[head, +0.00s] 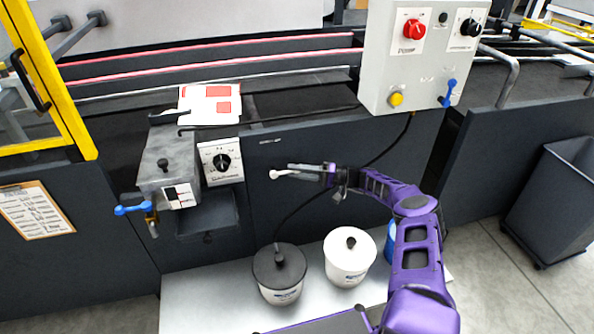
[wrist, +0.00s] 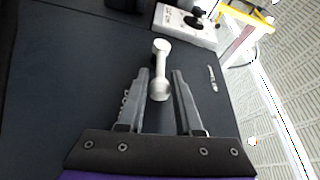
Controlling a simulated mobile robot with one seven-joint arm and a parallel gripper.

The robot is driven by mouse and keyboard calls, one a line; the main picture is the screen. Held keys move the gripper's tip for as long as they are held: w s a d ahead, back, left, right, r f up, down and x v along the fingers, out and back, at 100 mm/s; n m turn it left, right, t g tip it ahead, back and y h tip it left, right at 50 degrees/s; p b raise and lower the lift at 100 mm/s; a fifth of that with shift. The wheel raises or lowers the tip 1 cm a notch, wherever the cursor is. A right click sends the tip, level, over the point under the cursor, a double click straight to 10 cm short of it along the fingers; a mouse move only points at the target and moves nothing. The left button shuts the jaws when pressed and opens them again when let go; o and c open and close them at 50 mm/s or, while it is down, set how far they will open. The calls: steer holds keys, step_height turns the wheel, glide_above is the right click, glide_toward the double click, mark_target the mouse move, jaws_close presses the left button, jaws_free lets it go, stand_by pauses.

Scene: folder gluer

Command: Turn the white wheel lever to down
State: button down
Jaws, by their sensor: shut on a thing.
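The white wheel lever (head: 281,174) is a short bar with a round knob at each end, on the dark machine front. In the head view it lies about level, one end pointing left. In the wrist view the lever (wrist: 161,62) runs away from me, its near knob between my fingers. My gripper (head: 300,171) reaches in from the right and is shut on the lever. The wrist view shows the two grey fingers (wrist: 162,75) on either side of it. The fingers partly hide the lever in the head view.
A dial plate (head: 221,175) with a black knob sits left of the lever. A blue-handled valve (head: 133,209) is further left. A black-lidded pot (head: 279,281) and a white pot (head: 349,266) stand below on a light platform. A grey control box (head: 425,75) hangs above right.

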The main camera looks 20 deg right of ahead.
steer(key=shift+a, duration=0.15)
steer(key=c, duration=0.6)
jaws_free()
